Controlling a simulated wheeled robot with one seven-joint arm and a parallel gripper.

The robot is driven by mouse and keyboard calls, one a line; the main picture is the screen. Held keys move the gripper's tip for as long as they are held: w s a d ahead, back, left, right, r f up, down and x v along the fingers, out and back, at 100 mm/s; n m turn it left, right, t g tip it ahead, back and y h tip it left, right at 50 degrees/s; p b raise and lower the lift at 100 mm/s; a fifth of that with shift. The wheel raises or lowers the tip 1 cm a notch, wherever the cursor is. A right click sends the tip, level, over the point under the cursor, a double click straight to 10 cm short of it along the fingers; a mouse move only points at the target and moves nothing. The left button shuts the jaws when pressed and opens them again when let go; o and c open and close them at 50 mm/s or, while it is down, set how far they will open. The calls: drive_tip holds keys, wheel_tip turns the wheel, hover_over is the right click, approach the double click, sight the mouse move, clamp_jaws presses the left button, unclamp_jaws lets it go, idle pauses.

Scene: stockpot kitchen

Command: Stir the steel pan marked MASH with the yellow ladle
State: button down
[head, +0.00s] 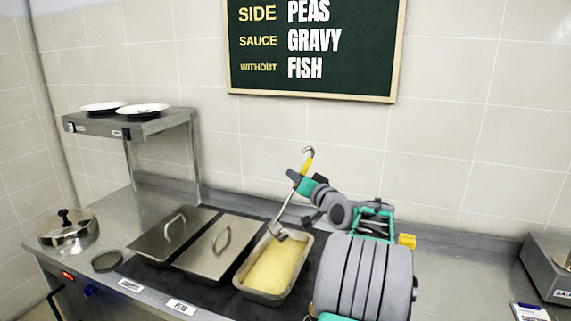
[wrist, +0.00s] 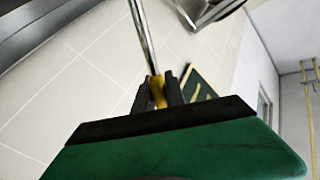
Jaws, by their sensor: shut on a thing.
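The yellow-handled ladle (head: 307,163) has a steel shaft and a hook at its top end. My gripper (head: 298,183) is shut on the ladle near the lower part of the yellow handle. The ladle slants down to the left, and its head (head: 277,231) is at the back of an open steel pan (head: 264,297) of yellow mash. I cannot tell whether the head touches the mash. No MASH label is readable on this pan. In the wrist view, the fingers (wrist: 160,92) grip the yellow handle (wrist: 157,90), with the steel shaft (wrist: 143,35) running upward.
Two lidded steel pans (head: 172,236) (head: 216,250) stand left of the open pan. A round lidded pot (head: 68,228) is at far left, near a shelf (head: 130,124) with plates. A steel unit (head: 549,262) is at far right. Counter right of my arm (head: 455,275) is clear.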

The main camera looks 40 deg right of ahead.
drive_tip(key=s+d+f+m+p, duration=0.3)
drive_tip(key=d+f+m, duration=0.7)
drive_tip(key=d, duration=0.2)
drive_tip(key=shift+d, duration=0.1)
drive_tip(key=shift+f, duration=0.1)
idle(1.3)
wheel_tip(320, 180, down, 9)
drive_tip(key=d+m, duration=0.2)
drive_tip(key=m, duration=0.4)
drive_tip(key=shift+s, duration=0.25)
drive_tip(key=shift+f, duration=0.1)
idle(0.8)
